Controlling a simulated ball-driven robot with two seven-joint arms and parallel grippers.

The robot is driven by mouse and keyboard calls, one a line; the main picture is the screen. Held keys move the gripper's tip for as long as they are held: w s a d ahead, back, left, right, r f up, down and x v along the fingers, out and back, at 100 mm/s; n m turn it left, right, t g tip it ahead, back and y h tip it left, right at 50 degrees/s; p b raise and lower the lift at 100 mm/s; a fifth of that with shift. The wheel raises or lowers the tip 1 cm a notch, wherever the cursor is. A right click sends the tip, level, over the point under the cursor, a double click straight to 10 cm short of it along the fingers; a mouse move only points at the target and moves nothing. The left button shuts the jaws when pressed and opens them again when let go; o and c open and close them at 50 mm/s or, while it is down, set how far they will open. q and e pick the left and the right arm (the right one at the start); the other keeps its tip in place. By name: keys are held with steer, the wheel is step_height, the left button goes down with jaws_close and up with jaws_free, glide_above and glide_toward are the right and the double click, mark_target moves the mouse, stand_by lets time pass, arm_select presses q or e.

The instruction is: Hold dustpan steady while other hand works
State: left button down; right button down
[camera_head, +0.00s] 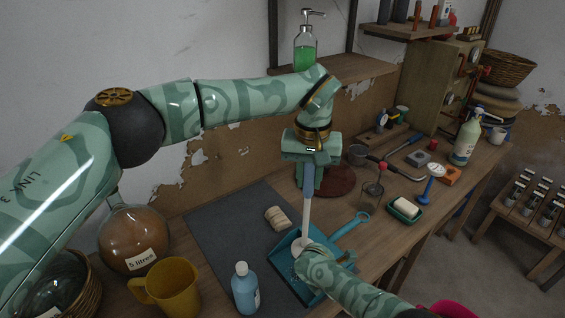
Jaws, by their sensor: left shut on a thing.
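The teal dustpan (284,266) lies on the workbench at the lower middle, its looped handle pointing up and right. My left gripper (309,186) points down above it and is shut on a pale, long-handled tool (307,208). The tool stands nearly upright, and its whitish lower end reaches down over the pan; I cannot tell whether it touches. My right arm comes in from the lower right, and its end (312,262) covers part of the pan. The right fingers are hidden, so I cannot tell whether they grip the dustpan.
A beige roll (277,219) lies on the dark mat (225,225). A blue bottle (245,289), a yellow jug (174,287) and a demijohn (135,238) stand at left.

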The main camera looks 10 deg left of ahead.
mark_target(307, 195)
arm_select(q)
steer(key=shift+f, duration=3.75)
steer(key=shift+s+a+r, duration=0.1)
steer(key=shift+r, duration=0.1)
steer(key=shift+w+r, duration=0.1)
steer(key=shift+w, duration=0.1)
steer(key=shift+r, duration=3.55)
